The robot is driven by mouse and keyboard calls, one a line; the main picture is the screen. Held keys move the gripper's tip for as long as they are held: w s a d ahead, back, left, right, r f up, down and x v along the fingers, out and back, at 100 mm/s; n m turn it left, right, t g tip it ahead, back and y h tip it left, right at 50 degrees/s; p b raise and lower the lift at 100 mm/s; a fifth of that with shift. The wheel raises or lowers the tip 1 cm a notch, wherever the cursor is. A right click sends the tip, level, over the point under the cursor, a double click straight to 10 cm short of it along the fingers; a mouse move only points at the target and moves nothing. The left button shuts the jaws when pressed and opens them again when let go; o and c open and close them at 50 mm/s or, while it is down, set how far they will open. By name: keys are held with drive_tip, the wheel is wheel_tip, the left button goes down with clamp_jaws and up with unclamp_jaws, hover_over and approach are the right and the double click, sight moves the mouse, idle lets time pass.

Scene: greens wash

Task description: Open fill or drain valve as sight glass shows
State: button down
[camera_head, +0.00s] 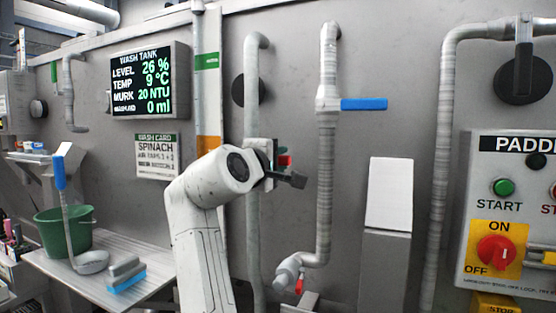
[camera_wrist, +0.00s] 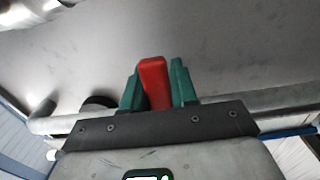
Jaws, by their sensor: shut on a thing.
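My gripper (camera_head: 282,168) is at the pipe right of the wash tank display. It is shut on a red valve handle (camera_wrist: 154,82), which stands between its green fingers in the wrist view. The handle also shows as a small red patch in the head view (camera_head: 285,160). A blue lever (camera_head: 363,104) sticks out level to the right from another vertical pipe. A tall strip with a green band and an orange section (camera_head: 208,149) stands behind my arm; I cannot tell if it is the sight glass. The wash tank display (camera_head: 150,80) reads level 26 %.
A wash card (camera_head: 157,156) hangs below the display. A small red lever (camera_head: 299,285) sits at a low pipe outlet. A paddle control panel (camera_head: 510,225) is at right.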

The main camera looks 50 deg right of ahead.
drive_tip(key=r+n+p, duration=0.1)
drive_tip(key=p, duration=0.2)
drive_tip(key=r+n+p, duration=0.1)
drive_tip(key=n+p, duration=0.1)
drive_tip(key=p, duration=0.2)
drive_tip(key=r+n+p, duration=0.1)
drive_tip(key=n+p, duration=0.1)
drive_tip(key=p, duration=0.2)
drive_tip(key=shift+w+a+r, duration=0.15)
drive_tip(key=shift+w+r, duration=0.15)
drive_tip(key=shift+w, duration=0.05)
drive_tip(key=shift+p, duration=0.3)
drive_tip(key=shift+f, duration=0.1)
drive_tip(key=c, duration=1)
unclamp_jaws()
drive_tip(key=shift+o, duration=0.2)
drive_tip(key=shift+a, duration=0.1)
drive_tip(key=b+v, duration=0.2)
drive_tip(key=v, duration=0.8)
drive_tip(key=shift+a+b, duration=0.3)
drive_tip(key=shift+b, duration=0.1)
drive_tip(key=shift+s, duration=0.1)
